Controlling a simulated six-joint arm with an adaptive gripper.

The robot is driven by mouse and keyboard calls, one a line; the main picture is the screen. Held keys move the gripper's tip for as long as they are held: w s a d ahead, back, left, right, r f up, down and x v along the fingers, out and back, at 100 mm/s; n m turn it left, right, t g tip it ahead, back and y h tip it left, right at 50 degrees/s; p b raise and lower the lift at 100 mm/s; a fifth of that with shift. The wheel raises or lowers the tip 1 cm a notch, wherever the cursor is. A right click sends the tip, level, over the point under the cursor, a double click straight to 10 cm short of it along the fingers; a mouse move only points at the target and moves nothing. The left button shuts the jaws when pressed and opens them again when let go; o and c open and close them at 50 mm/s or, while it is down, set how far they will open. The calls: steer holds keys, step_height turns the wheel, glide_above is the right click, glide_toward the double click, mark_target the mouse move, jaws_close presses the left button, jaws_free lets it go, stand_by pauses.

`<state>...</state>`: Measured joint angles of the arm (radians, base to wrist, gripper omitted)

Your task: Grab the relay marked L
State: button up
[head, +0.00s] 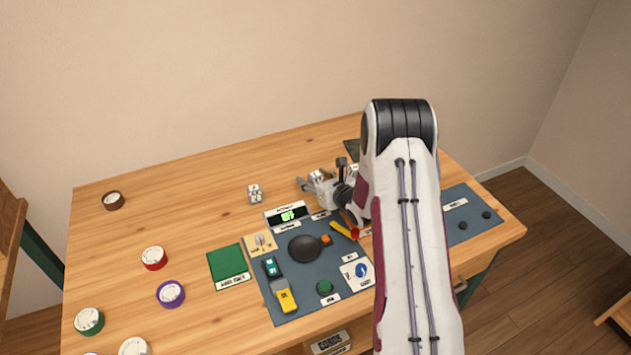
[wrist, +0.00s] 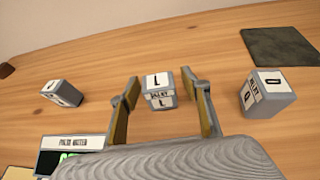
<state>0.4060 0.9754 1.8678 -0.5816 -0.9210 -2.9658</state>
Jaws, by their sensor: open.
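The relay marked L (wrist: 158,92) is a small grey block with white labels in the wrist view. It stands upright on the wooden table between the two fingers of my gripper (wrist: 162,84). The fingers are open, one on each side, with a visible gap to the block. In the head view my gripper (head: 312,184) is low over the back middle of the table, and the relay there is mostly hidden by it.
One relay (wrist: 62,93) stands to the left and another relay (wrist: 267,94) to the right. A dark square pad (wrist: 280,46) lies behind the right one. A display box (head: 288,216) and a blue-grey mat (head: 285,262) with several items lie in front.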

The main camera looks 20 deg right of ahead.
mark_target(314, 173)
steer(key=c, duration=1.3)
steer(key=shift+r, duration=0.2)
steer(key=shift+r, duration=4.8)
